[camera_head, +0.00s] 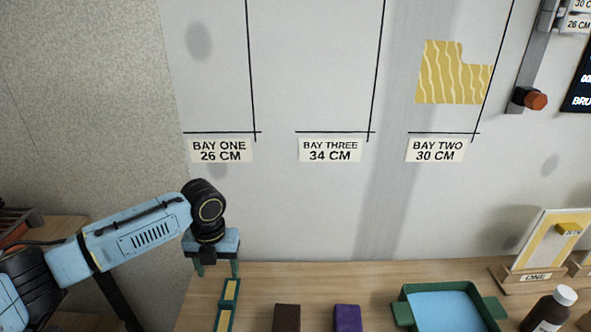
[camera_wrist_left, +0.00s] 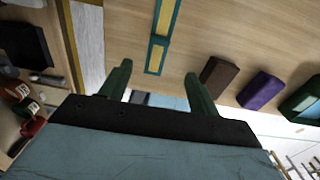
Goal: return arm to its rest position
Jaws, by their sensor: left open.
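My left arm comes in from the left in the head view. Its left gripper (camera_head: 217,268) hangs pointing down near the wall, above the left end of the wooden table (camera_head: 262,278). In the left wrist view the two green fingers of the left gripper (camera_wrist_left: 158,88) stand apart with nothing between them. A green and yellow strip-like piece (camera_head: 228,302) lies on the table just below and in front of the gripper, apart from it. It also shows beyond the fingers in the left wrist view (camera_wrist_left: 161,38). My right gripper does not show.
A brown block (camera_head: 286,318), a purple block (camera_head: 347,318) and a green tray with blue inside (camera_head: 403,314) line the table. A brown bottle (camera_head: 546,312) and a framed board (camera_head: 541,243) stand at right. A yellow patterned piece (camera_head: 450,75) is on the wall in bay two.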

